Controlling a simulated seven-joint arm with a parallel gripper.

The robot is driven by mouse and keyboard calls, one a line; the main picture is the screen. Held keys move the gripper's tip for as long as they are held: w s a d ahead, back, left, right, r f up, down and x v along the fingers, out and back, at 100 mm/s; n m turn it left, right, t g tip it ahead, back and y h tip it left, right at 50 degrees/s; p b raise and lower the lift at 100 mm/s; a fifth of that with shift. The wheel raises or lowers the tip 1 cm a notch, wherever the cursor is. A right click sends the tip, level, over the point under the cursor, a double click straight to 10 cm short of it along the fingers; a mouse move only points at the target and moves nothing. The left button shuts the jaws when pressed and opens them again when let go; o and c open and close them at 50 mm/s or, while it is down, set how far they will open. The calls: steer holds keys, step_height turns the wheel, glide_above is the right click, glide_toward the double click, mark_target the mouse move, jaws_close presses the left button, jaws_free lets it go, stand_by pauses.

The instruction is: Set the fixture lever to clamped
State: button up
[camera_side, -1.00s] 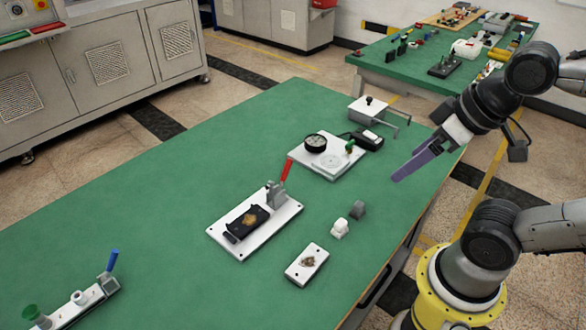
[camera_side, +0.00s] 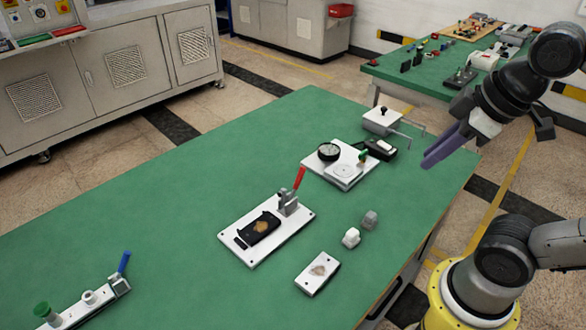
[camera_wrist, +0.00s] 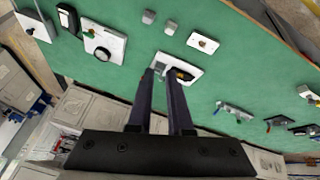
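The fixture is a white plate (camera_side: 262,252) with a black block (camera_side: 259,229) on it, holding a small tan piece. At its back right corner stands a grey toggle clamp with a red lever (camera_side: 300,178), raised steeply and tilted slightly right. My gripper (camera_side: 430,160) is in the air at the right, well away from the lever, with purple fingers apart and nothing between them.
A small white plate (camera_side: 317,272) and two small blocks (camera_side: 351,237) lie in front and right. A strip with a blue lever (camera_side: 124,262) is at the front left. The green table's (camera_side: 150,200) left middle is clear.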

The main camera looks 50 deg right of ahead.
steer(key=w+r+n, duration=0.1)
steer(key=w+r, duration=0.1)
steer(key=w+r+n+g, duration=0.1)
steer(key=w+r+n, duration=0.1)
steer(key=w, duration=0.1)
steer(key=w+r+n, duration=0.2)
steer(key=shift+w+d+r+g+h, duration=0.1)
steer(key=shift+w+r+g+h, duration=0.2)
steer(key=shift+w+r, duration=0.1)
jaws_close()
steer(key=w+a+n+g, duration=0.2)
steer(key=w+n, duration=0.2)
steer(key=w, duration=0.7)
steer(key=w+a+f+n+g+h, duration=0.1)
steer(key=w+a+f, duration=0.2)
steer(key=w+f, duration=0.3)
steer(key=w+a+f+n+g, duration=0.2)
steer(key=w+a+f, duration=0.1)
steer(key=w+f, duration=0.4)
steer(key=shift+w+a+f+n+h, duration=0.2)
steer(key=shift+a+f+n+h, duration=0.1)
steer(key=shift+a+f+h, duration=0.15)
steer(key=shift+d+f, duration=0.15)
